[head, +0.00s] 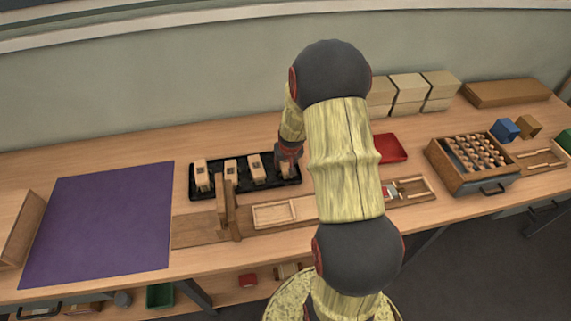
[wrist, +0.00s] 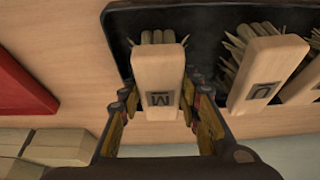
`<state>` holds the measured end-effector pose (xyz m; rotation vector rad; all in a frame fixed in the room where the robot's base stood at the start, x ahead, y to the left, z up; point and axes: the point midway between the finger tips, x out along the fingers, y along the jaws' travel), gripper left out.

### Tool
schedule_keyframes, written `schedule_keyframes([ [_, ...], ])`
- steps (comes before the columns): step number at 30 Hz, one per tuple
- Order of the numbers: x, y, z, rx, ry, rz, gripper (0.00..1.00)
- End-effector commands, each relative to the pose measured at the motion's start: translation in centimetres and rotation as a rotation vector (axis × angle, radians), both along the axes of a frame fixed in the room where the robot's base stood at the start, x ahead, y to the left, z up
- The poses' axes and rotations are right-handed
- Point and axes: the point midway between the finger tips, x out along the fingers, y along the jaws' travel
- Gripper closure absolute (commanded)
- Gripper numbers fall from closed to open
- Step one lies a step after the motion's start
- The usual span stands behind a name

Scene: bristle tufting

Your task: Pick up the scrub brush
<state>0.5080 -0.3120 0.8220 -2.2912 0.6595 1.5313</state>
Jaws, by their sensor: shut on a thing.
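Several wooden scrub brushes with bristles sit in a black tray (head: 243,188) on the table. In the wrist view, one brush with a pale block marked like an M (wrist: 158,68) is between the fingers of my gripper (wrist: 159,97). The fingers are shut on its sides, and its bristles lie over the black tray (wrist: 213,22). A second brush (wrist: 267,72) is to its right, apart from the fingers. In the head view, my gripper (head: 288,155) is at the right end of the tray, and my arm hides much of the held brush.
A red tray (head: 391,148) lies right of my arm. A purple mat (head: 100,225) covers the left of the table. A wooden upright (head: 225,210) stands in front of the black tray. Pale blocks (head: 408,88) are stacked at the back.

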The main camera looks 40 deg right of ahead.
Motion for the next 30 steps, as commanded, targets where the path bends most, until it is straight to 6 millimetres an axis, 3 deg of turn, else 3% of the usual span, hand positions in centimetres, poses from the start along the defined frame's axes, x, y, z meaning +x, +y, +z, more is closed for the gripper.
schedule_keyframes([
  [8,0.0,0.0,0.7,0.000,0.000,0.000,0.94],
  [14,0.1,-0.1,3.8,-0.001,-0.004,0.000,0.94],
  [23,-4.3,2.2,9.9,-0.002,-0.004,-0.001,0.94],
  [30,-8.7,4.6,11.9,0.000,-0.001,-0.002,0.94],
])
